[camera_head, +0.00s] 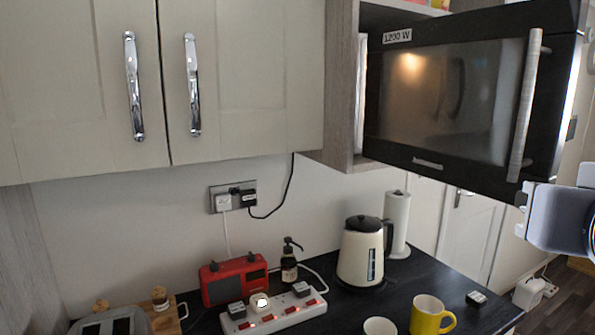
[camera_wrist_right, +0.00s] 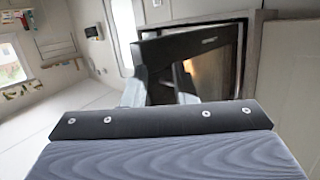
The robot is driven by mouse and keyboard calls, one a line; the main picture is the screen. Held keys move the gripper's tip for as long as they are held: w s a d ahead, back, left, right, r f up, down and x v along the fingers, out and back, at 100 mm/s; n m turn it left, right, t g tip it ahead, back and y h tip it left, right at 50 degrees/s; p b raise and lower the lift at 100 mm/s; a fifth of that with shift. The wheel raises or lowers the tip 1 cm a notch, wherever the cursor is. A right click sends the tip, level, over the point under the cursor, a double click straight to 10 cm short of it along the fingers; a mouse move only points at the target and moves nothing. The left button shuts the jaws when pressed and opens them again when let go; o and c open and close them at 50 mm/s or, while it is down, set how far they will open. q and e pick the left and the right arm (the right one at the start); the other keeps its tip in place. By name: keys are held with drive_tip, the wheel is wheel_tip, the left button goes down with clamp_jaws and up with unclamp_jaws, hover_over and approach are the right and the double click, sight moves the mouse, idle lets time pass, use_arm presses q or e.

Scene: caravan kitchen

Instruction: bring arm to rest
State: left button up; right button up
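My right gripper (camera_head: 521,214) comes in at the right edge in the head view, just below and right of the microwave's door handle (camera_head: 526,105). The gripper appears clear of the handle, though the exact gap cannot be told. My left gripper is not in view.
Wall cupboards (camera_head: 80,80) hang at left. Below, the dark counter (camera_head: 430,275) holds a kettle (camera_head: 361,252), a red radio (camera_head: 234,281), a power strip (camera_head: 275,315), a soap bottle (camera_head: 289,265), a paper roll (camera_head: 397,225) and a yellow mug (camera_head: 430,316). Floor shows at lower right.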

wheel_tip(320, 180, down, 14)
drive_tip(key=d+g+y, duration=0.1)
drive_tip(key=g+y, duration=0.2)
drive_tip(key=s+a+f+n+g+y, duration=0.1)
drive_tip(key=s+a+f+g+y, duration=0.1)
drive_tip(key=f, duration=0.6)
drive_tip(key=s+a+f+n+g+y, duration=0.1)
drive_tip(key=s+a+f+g+y, duration=0.1)
drive_tip(key=f, duration=0.6)
drive_tip(key=s+a+f+n+g+y, duration=0.1)
drive_tip(key=a+f, duration=0.3)
drive_tip(key=f, duration=0.5)
drive_tip(key=shift+s+g+y, duration=0.5)
drive_tip(key=shift+s+y, duration=0.1)
drive_tip(key=shift+y, duration=0.1)
